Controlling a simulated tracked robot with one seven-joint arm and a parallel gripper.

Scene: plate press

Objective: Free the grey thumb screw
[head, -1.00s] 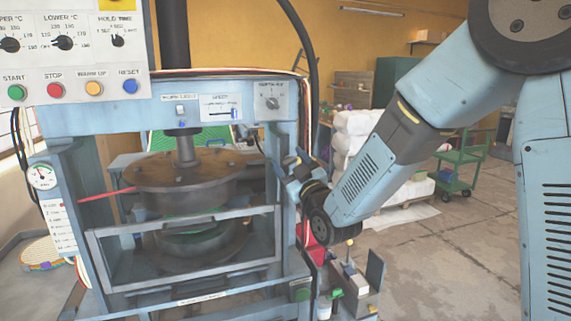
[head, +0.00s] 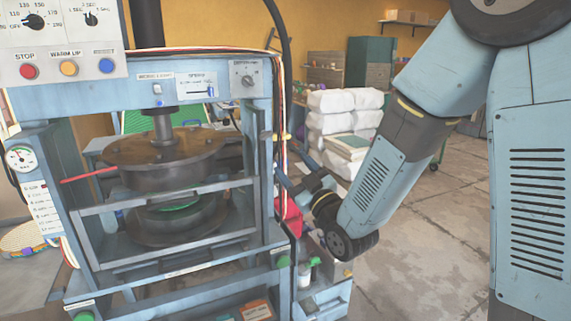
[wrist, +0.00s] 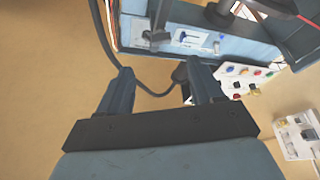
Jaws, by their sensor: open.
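The blue plate press (head: 130,103) fills the left half of the head view, with round dark plates (head: 165,160) behind a barred front guard. I cannot pick out the grey thumb screw with certainty in either view. My gripper (head: 297,188) is beside the press's right upright in the head view, small and partly hidden by my wrist. In the wrist view my gripper (wrist: 160,70) has its two blue fingers wide apart with nothing held between them. A black cable (wrist: 148,88) loops through the view beyond the fingers. Part of the press shows at the top.
A control box (head: 60,42) with knobs and coloured buttons hangs at the upper left; its panel also shows in the wrist view (wrist: 240,78). Cables run along the press's right side. A bench with bottles stands below my wrist. White sacks (head: 330,125) stand behind. Floor at right is open.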

